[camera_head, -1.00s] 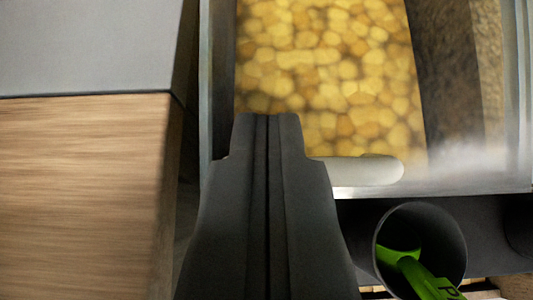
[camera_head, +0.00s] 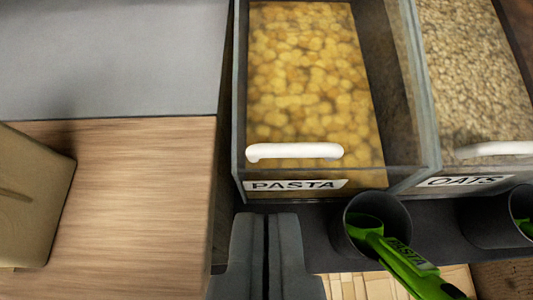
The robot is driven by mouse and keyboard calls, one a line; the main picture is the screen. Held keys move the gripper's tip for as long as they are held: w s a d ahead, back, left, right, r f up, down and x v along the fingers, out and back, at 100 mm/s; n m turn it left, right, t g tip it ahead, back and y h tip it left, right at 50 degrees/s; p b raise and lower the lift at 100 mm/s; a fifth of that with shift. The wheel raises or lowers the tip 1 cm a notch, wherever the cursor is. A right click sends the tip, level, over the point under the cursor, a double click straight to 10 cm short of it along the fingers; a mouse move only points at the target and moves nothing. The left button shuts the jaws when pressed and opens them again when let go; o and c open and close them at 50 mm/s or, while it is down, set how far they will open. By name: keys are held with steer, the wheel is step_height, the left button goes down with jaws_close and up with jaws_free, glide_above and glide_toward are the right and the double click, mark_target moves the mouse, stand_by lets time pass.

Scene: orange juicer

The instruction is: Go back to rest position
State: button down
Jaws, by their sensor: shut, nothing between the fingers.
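My gripper (camera_head: 267,218) shows at the bottom middle of the view, its two dark fingers pressed together with nothing between them. Above its tips in the picture is a clear bin labelled PASTA (camera_head: 240,100), filled with yellow pasta (camera_head: 310,70). The bin has a white handle (camera_head: 294,151) across its front, and the gripper is apart from it. To the right of the gripper, a green scoop marked PASTA (camera_head: 398,262) stands tilted in a dark round holder (camera_head: 400,222).
A bin labelled OATS (camera_head: 465,181), with a white handle, stands to the right. Another dark holder (camera_head: 485,220) with a green scoop is at the right edge. A wooden cabinet with a grey top (camera_head: 110,60) fills the left, with a tan object (camera_head: 35,200) beside it.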

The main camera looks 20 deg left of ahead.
steer(key=s+a+r+m+t+h, duration=0.1)
steer(key=s+a+r+t, duration=0.1)
steer(key=s+a+r, duration=0.4)
steer(key=s+a+r+m+t+h, duration=0.1)
steer(key=s+a+r, duration=0.5)
steer(key=s+r, duration=0.8)
steer(key=s+a+r+m+t+h, duration=0.1)
steer(key=s+a+r+t, duration=0.3)
steer(key=s+r, duration=0.6)
steer(key=shift+s+a+m+t+h, duration=0.45)
steer(key=shift+a+m, duration=0.25)
steer(key=shift+a, duration=0.55)
steer(key=shift+r, duration=0.1)
